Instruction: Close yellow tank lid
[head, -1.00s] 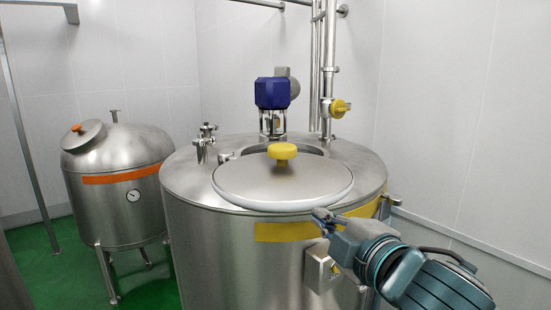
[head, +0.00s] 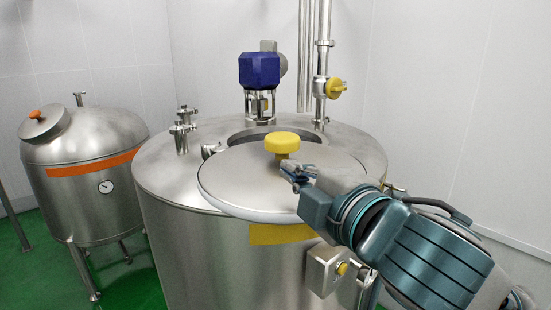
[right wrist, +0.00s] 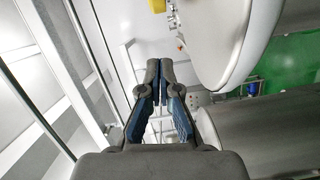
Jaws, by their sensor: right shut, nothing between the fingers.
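The round steel lid (head: 235,182) with a yellow knob (head: 282,142) lies off-centre toward me on the large steel tank (head: 195,250) with a yellow band (head: 282,234). A dark crescent of the tank opening (head: 252,132) shows behind the lid. My right gripper (head: 288,168) is shut and empty, its tips over or at the lid's right part, just in front of the knob; I cannot tell if they touch. In the right wrist view the shut fingers (right wrist: 160,63) point forward, with a large curved steel rim to their right. My left gripper is not in view.
A blue motor (head: 266,69) stands behind the opening, beside vertical pipes with a yellow valve (head: 336,88). A control box (head: 325,269) is on the tank's front. A smaller tank with an orange band (head: 92,165) stands left on green floor.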

